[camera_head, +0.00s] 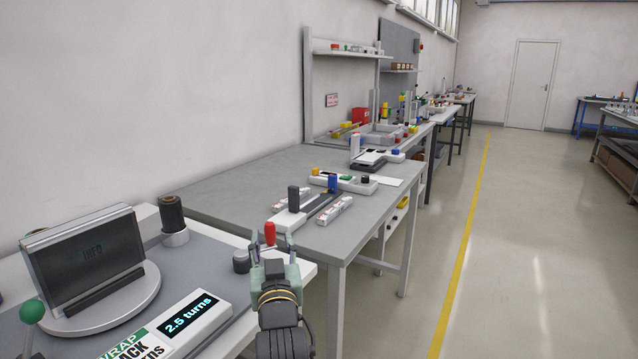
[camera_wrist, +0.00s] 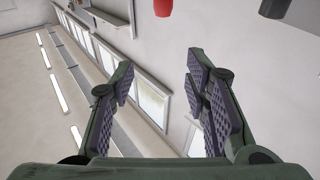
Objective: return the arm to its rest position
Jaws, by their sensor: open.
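My gripper (camera_head: 272,246) is at the lower middle of the head view, at the front corner of the near bench, with my arm below it. Its two fingers stand apart, and nothing shows between them in the wrist view (camera_wrist: 160,78). A red knob (camera_head: 270,232) shows just beyond the fingertips in the head view. A red piece (camera_wrist: 163,7) and a dark piece (camera_wrist: 273,7) show at the top edge of the wrist view, clear of the fingers. The wrist view otherwise faces the wall, windows and ceiling lights.
The near bench holds a dark screen (camera_head: 85,258) on a round base, a "2.5 turns" display (camera_head: 188,316), a green ball knob (camera_head: 33,311) and a dark spool (camera_head: 172,212). A grey table (camera_head: 230,193) with several devices stands beyond. Open floor (camera_head: 510,240) lies at right.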

